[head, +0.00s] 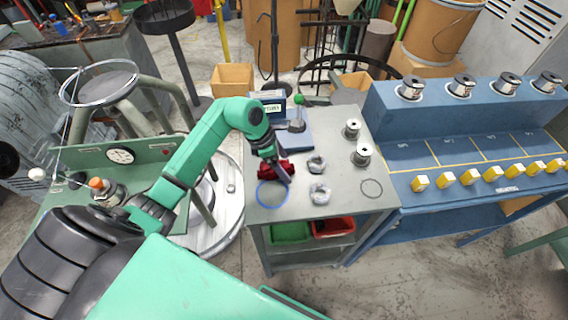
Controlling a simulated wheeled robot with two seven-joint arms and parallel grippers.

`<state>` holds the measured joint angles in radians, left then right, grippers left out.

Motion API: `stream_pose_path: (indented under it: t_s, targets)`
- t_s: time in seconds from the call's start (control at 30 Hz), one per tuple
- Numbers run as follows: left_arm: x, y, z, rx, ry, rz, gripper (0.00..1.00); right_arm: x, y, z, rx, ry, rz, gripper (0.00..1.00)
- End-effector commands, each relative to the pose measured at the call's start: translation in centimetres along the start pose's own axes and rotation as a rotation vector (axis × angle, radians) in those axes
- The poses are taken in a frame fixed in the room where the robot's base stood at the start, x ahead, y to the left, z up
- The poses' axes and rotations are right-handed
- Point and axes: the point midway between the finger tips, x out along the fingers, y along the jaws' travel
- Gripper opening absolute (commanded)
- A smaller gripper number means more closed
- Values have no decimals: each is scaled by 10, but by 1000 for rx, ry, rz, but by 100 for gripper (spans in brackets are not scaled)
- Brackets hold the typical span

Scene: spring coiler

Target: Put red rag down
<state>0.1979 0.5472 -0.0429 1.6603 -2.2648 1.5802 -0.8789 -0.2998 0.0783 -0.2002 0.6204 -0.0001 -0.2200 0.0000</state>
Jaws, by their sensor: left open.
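The red rag (276,169) is a dark red, crumpled bundle at the left side of the small grey table (341,218). My left gripper (284,178) reaches down over the rag from above and is open. The gripper partly covers the rag, so I cannot tell whether they touch. A blue ring outline (259,197) is on the tabletop just in front of the rag. My right gripper is not in view.
Two grey crumpled pieces (319,194) and two spools (362,155) stand on the tabletop right of the rag. A small device with a screen (268,107) is behind. Green (290,232) and red (333,227) bins sit below. A blue bench (440,120) stands right.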

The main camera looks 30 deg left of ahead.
Motion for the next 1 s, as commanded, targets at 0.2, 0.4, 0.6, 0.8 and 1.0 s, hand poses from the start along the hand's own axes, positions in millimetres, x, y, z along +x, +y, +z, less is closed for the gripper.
stream_pose_path:
  t_s: [0.2, 0.4, 0.6, 0.8, 1.0]
  targets:
    - [-44, 2, -2, 3, 2, 9, 94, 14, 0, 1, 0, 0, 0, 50]
    - [-95, 2, -1, 2, 2, 6, 94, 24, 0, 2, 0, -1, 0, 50]
    - [-116, 3, -3, 14, 3, 10, 100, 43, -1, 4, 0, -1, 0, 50]
    - [-143, 5, -11, 5, 4, 12, 100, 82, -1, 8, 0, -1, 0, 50]
    - [-114, 2, -7, 1, 1, -5, 100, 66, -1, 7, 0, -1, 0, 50]
